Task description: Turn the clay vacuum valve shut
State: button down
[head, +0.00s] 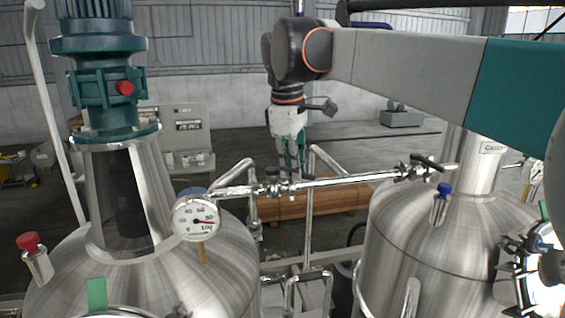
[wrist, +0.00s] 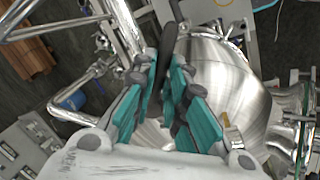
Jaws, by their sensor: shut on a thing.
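My gripper (head: 291,172) points down at the steel pipe (head: 335,181) between the two tanks, near its left end. In the wrist view its teal-padded fingers (wrist: 166,68) are closed around a dark lever handle (wrist: 169,42), which I take to be the clay vacuum valve's. The valve body (head: 272,183) sits on the pipe by my fingertips. The fingers cover part of the handle, so its exact angle to the pipe is unclear. No label naming this valve is readable.
The left tank (head: 210,282) carries a teal motor (head: 103,70) and a pressure gauge (head: 196,215). The right tank (head: 420,235) stands close by. A second valve with a dark lever (head: 427,162) sits farther right on the pipe. Wooden beams (head: 315,203) lie on the floor behind.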

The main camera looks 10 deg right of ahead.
jog(key=shift+s+a+m+g+h, duration=0.25)
jog(key=shift+a+m, duration=0.5)
jog(key=shift+m, duration=1)
jog(key=shift+s+a+m+g, duration=0.35)
jog(key=shift+a+m, duration=0.4)
jog(key=shift+m, duration=1.05)
jog(key=shift+s+a+m+g+h, duration=0.25)
jog(key=shift+a+m, duration=0.5)
jog(key=shift+m, duration=1)
jog(key=shift+r, duration=0.1)
jog(key=c, duration=1.6)
grip_release()
jog(key=v, duration=1.2)
